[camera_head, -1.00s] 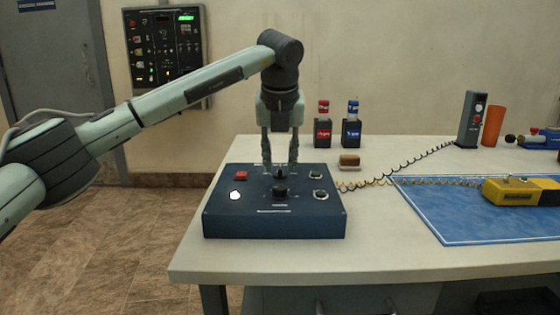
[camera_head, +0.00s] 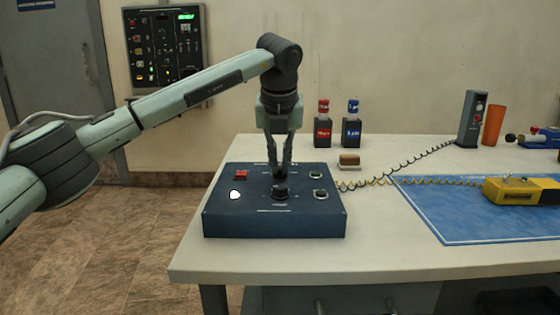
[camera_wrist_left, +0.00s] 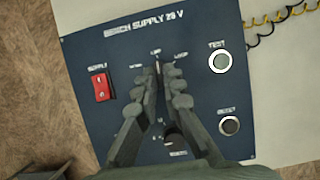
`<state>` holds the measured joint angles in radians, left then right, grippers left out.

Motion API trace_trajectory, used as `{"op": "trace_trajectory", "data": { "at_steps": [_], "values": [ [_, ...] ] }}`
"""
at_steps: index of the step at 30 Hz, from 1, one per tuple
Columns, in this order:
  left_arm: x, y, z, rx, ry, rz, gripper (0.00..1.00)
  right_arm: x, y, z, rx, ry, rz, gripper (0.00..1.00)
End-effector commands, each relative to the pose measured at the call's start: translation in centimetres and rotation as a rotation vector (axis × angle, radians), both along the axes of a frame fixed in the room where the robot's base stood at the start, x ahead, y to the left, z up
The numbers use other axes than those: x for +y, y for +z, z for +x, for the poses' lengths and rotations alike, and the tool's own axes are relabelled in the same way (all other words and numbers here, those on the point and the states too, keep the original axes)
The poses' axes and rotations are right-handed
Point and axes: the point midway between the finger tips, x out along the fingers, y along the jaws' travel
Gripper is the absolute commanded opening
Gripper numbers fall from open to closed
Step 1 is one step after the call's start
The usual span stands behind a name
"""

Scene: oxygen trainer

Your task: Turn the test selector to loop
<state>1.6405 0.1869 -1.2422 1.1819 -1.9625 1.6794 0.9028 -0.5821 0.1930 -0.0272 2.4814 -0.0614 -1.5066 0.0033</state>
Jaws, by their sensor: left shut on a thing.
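The blue bench supply box (camera_head: 225,220) sits at the left end of the table. My left gripper (camera_head: 280,172) reaches down over its top from above, with its fingers shut on the small dark test selector (camera_head: 280,176) at the top middle of the panel. In the left wrist view the fingertips of my left gripper (camera_wrist_left: 159,68) meet there, below printed position labels; the one at the right reads loop. The fingers hide most of the selector, so its pointing direction cannot be told. My right gripper is not in view.
The panel also has a red supply switch (camera_wrist_left: 102,87), a test button (camera_wrist_left: 220,62), a reset button (camera_wrist_left: 229,125) and a lower black knob (camera_head: 280,192). A white lamp (camera_head: 235,195) glows. A brown block (camera_head: 349,160) and red (camera_head: 323,132) and blue (camera_head: 352,132) holders stand behind.

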Motion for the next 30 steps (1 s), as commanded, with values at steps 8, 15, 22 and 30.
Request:
{"op": "trace_trajectory", "data": {
  "at_steps": [8, 15, 22, 30],
  "values": [
    [0.2, 0.1, 0.1, -0.001, -0.126, -0.002, 0.00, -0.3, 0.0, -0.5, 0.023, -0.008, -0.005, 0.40],
    [0.4, 0.2, 0.1, -0.001, -0.335, -0.002, 0.00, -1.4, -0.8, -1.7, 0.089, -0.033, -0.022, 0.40],
    [0.6, 0.4, 0.2, -0.002, -0.553, -0.003, 0.00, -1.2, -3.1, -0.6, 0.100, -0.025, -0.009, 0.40],
    [0.7, 0.5, 0.4, -0.002, -0.786, -0.003, 0.00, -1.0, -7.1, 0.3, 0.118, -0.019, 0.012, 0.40]
  ]
}}
